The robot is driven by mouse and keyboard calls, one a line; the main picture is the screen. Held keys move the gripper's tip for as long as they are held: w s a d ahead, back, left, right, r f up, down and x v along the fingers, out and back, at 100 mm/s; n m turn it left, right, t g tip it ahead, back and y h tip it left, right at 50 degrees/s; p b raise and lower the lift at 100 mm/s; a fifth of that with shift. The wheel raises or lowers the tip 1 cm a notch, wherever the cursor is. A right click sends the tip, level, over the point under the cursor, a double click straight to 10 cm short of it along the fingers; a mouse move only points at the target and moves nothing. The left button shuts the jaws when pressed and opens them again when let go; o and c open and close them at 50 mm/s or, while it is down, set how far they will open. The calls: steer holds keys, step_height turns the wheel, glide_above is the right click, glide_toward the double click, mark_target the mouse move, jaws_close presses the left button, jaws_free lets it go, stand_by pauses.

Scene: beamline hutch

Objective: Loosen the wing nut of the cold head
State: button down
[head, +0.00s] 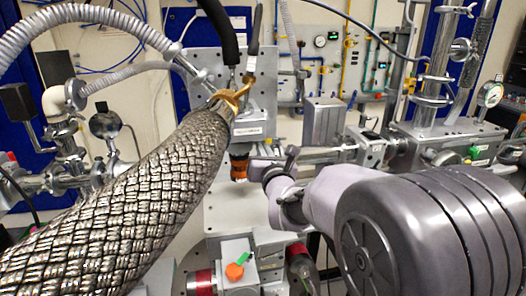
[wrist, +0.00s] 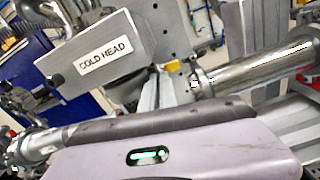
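A grey block labelled COLD HEAD (wrist: 75,75) fills the upper left of the wrist view. A small yellow part (wrist: 172,66) shows beside it, too small to identify. In the head view a brass-coloured winged fitting (head: 232,98) sits at the upper end of a thick braided hose (head: 130,205). I cannot tell whether it is the wing nut. My gripper (head: 264,168) is near the middle of the head view, below and right of the brass fitting, close to an amber and black cylinder (head: 239,164). Its fingers are not clear; its housing (wrist: 165,152) covers the bottom of the wrist view.
A ribbed hose (head: 100,16) arches over the left. Metal pipework and a pressure gauge (head: 490,94) stand at the right. A shiny tube (wrist: 260,68) crosses the right of the wrist view.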

steer(key=shift+r, duration=0.25)
steer(key=c, duration=1.9)
jaws_free()
steer(key=shift+w+f, duration=0.1)
steer(key=v, duration=1.7)
steer(key=shift+s+p, duration=0.25)
steer(key=shift+p, duration=0.1)
